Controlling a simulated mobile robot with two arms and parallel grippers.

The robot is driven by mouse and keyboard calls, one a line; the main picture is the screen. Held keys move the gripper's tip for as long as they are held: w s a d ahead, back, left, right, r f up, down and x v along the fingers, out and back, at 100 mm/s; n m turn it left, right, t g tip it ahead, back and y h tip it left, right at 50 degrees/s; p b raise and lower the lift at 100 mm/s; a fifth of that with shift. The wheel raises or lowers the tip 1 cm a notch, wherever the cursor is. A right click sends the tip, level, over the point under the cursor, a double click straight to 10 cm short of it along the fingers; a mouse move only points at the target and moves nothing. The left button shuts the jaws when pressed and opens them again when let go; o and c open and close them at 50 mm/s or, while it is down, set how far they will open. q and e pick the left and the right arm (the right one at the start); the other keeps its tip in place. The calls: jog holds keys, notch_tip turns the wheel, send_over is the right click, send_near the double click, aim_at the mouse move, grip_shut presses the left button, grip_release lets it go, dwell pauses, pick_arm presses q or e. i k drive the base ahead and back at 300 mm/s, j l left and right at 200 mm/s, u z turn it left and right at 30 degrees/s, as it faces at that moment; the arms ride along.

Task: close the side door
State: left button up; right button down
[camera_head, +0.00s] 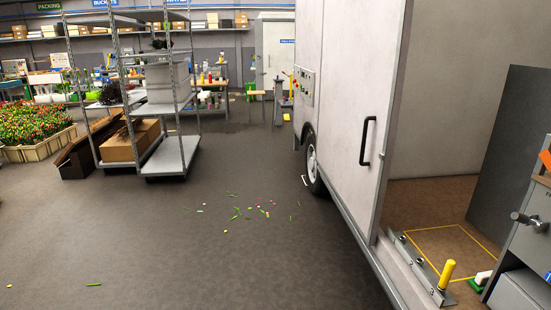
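The side door (343,120) is a pale sliding panel on the side of a white van or truck body, with a black vertical handle (367,141) near its right edge. It stands open, and the doorway to its right shows the inside of the cargo space. A metal track (420,262) runs along the sill. Neither of my grippers is in view, and nothing touches the handle.
Inside are a brown floor with a yellow outline (450,228), a yellow post (446,273) at the sill and a grey cabinet (528,235). A wheeled rack (172,150) and crates of red flowers (35,130) stand left. Petals (249,211) litter the otherwise clear floor.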

aim_at(365, 44)
jog(key=i+u, duration=0.2)
jog(key=i, duration=1.95)
jog(key=i+j+z, duration=0.15)
jog(key=i+z, duration=0.25)
jog(key=i, duration=0.3)
jog(key=i+j+z, duration=0.4)
jog(key=i, duration=0.25)
jog(key=i+j+z, duration=0.4)
jog(key=i+j, duration=0.15)
jog(key=i, duration=0.05)
